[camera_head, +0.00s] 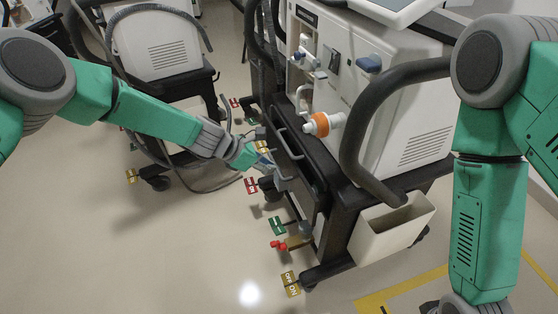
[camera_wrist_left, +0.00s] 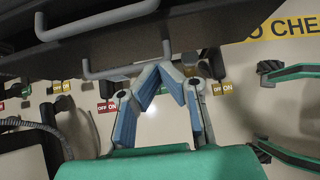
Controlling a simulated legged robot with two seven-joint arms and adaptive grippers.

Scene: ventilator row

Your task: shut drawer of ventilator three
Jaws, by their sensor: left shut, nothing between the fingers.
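The central white-and-black ventilator (camera_head: 400,100) has a dark drawer (camera_head: 302,160) with a grey bar handle (camera_head: 289,143) on its front, below the white body. The drawer front seems to stand out a little; how far is hard to tell. A second bar handle is lower down. My left gripper (camera_head: 263,163) is just in front of the drawer side, near the lower handle. In the left wrist view its blue-padded fingers (camera_wrist_left: 160,70) are shut and empty, close below the lower handle (camera_wrist_left: 125,70); contact is unclear. The upper handle (camera_wrist_left: 95,22) is above. My right gripper is out of view.
Red, green and yellow pedals (camera_head: 277,226) stick out at the ventilator's wheels. A curved black rail (camera_head: 365,125) and an open beige bin (camera_head: 392,224) are on its near side. Another ventilator (camera_head: 155,45) stands behind left. The floor in front is clear.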

